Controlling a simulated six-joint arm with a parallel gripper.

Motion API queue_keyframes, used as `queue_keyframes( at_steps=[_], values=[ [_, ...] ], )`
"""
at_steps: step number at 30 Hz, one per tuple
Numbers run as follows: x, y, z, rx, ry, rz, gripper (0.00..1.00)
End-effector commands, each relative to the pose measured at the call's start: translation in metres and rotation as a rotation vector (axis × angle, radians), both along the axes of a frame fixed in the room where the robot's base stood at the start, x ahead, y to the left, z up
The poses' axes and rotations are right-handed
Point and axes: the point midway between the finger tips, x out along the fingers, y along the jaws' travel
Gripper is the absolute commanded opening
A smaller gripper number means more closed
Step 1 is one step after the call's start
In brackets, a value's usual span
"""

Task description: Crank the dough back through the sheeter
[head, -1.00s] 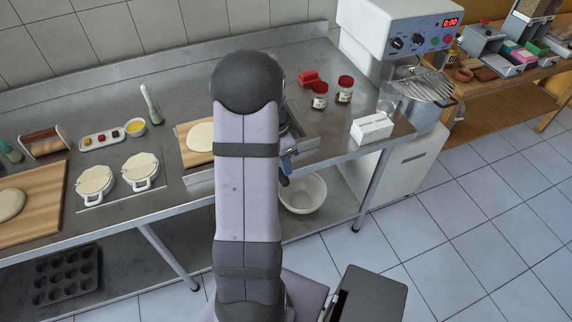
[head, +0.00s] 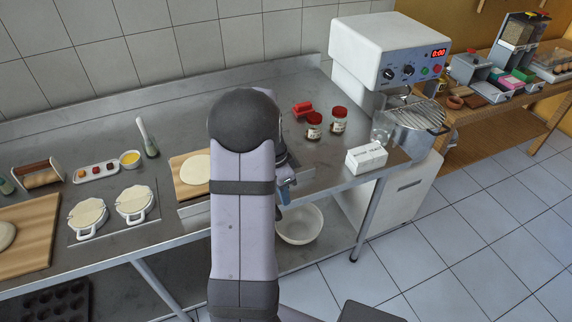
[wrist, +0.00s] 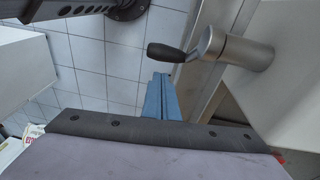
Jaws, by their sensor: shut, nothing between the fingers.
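The sheeter is mostly hidden behind my arm in the head view. A pale round of dough (head: 196,169) lies flat on the wooden board (head: 178,160) at its left. In the wrist view the crank shows a black grip (wrist: 166,52) on a short metal arm, joined to a thick metal hub (wrist: 245,52) on the machine's light side wall (wrist: 290,85). My gripper (wrist: 160,80) has blue fingers, shut and empty. In the picture its tips lie just below the black grip; I cannot tell whether they touch it. In the head view the fingers show only partly beside my arm.
Two red-lidded jars (head: 313,126) and a white box (head: 367,158) stand right of my arm. A white bowl (head: 299,223) is below the bench edge. Two white round moulds (head: 135,204) sit at left. A mixer (head: 388,50) stands at the right end.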

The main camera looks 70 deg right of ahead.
Motion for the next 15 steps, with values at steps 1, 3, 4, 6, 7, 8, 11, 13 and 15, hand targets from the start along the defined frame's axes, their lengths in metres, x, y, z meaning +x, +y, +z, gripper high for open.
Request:
queue_keyframes(
  at_steps=[1, 3, 4, 6, 7, 8, 11, 13, 15],
  values=[
    [-0.004, -0.006, 0.014, -0.006, -0.002, -0.003, 0.00],
    [-0.007, -0.012, 0.022, -0.013, -0.004, -0.001, 0.00],
    [-0.006, -0.013, 0.025, -0.015, -0.004, 0.000, 0.00],
    [-0.005, -0.013, 0.040, -0.017, -0.005, 0.001, 0.00],
    [-0.004, -0.014, 0.046, -0.017, -0.005, 0.002, 0.00],
    [-0.004, -0.014, 0.052, -0.017, -0.005, 0.002, 0.00],
    [-0.003, -0.015, 0.071, -0.018, -0.005, 0.001, 0.00],
    [-0.003, -0.015, 0.083, -0.016, -0.004, 0.002, 0.00],
    [-0.003, -0.015, 0.093, -0.015, -0.004, 0.002, 0.00]
  ],
)
